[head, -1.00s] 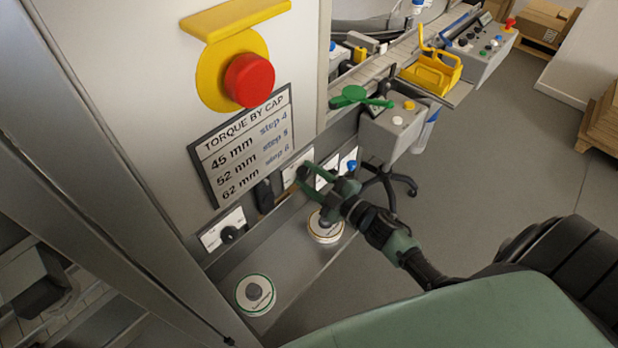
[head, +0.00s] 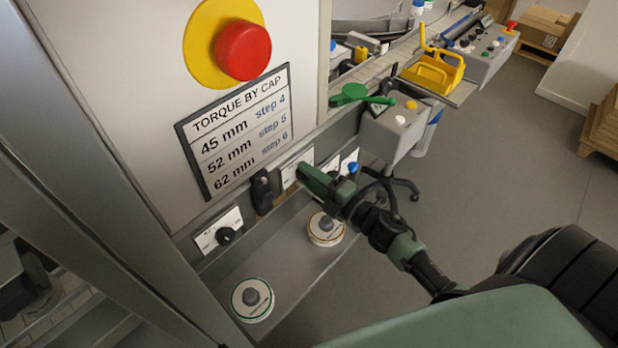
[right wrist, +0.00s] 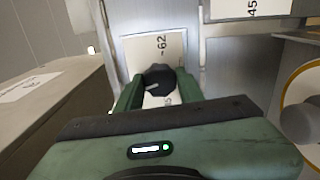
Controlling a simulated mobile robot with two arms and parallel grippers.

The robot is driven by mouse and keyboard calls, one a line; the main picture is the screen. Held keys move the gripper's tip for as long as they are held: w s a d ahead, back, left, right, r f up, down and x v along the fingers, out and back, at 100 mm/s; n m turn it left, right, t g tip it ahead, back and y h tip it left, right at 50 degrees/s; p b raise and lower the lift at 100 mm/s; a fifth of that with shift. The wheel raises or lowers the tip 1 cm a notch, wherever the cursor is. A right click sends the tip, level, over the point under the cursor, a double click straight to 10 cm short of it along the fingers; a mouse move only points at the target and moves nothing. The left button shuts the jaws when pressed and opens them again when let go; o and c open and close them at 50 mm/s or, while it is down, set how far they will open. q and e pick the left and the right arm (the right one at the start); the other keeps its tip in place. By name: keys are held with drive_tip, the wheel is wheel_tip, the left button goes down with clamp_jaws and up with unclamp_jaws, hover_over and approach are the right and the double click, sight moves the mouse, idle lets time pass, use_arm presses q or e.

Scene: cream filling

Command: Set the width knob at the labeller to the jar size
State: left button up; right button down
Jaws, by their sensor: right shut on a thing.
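The width knob (right wrist: 158,80) is a black ridged dial with a white pointer mark, on a white scale plate (right wrist: 170,46) in the right wrist view. The plate reads 62 above the knob; a figure below it is partly hidden. The mark lies toward the left of the knob face in that view. My right gripper (right wrist: 158,93) is shut on the knob, one green finger on each side. In the head view my right gripper (head: 306,174) reaches the white plate (head: 297,168) on the panel, and its fingers hide the knob. My left gripper is not in view.
A torque chart (head: 238,130) and a red emergency button (head: 243,52) are above left. Another dial (head: 226,236) and a black switch (head: 262,192) are left of the gripper. Two round discs with knobs, one white-green (head: 252,300), stand below. A grey button box (head: 392,130) is right.

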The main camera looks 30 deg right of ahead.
drive_tip(key=shift+f+n, duration=0.1)
drive_tip(key=shift+n, duration=0.2)
drive_tip(key=c, duration=0.9)
unclamp_jaws()
drive_tip(key=b+v, duration=0.1)
drive_tip(key=v, duration=0.5)
drive_tip(key=shift+s+d+b, duration=0.15)
drive_tip(key=shift+s+b, duration=0.15)
drive_tip(key=shift+s, duration=0.05)
drive_tip(key=shift+s+d, duration=0.2)
drive_tip(key=shift+s, duration=0.35)
